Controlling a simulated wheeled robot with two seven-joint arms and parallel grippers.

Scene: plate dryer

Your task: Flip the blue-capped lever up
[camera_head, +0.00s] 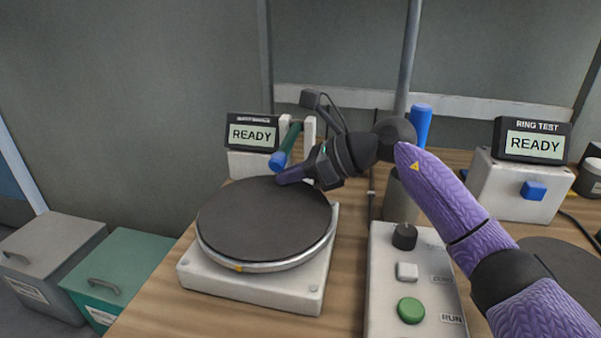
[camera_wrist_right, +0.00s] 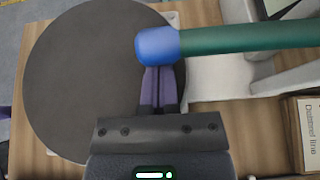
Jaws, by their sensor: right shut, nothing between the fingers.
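The lever has a green shaft (camera_head: 292,136) and a blue cap (camera_head: 277,161). It slants down toward the front left from a white bracket beside a "READY" display box. In the right wrist view the blue cap (camera_wrist_right: 157,46) covers the tips of my fingers, and the green shaft (camera_wrist_right: 250,39) runs off to the right. My right gripper (camera_head: 280,180) is shut and empty, with its purple fingertips just below the cap. The fingers also show in the right wrist view (camera_wrist_right: 160,72). I cannot tell whether they touch the cap. My left gripper is not in view.
A round dark plate (camera_head: 262,220) on a white base lies just in front of the lever. A control box (camera_head: 410,285) with a knob and buttons stands to the right. A "RING TEST" unit (camera_head: 520,185) stands at the far right. A blue-topped post (camera_head: 421,126) rises behind my arm.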

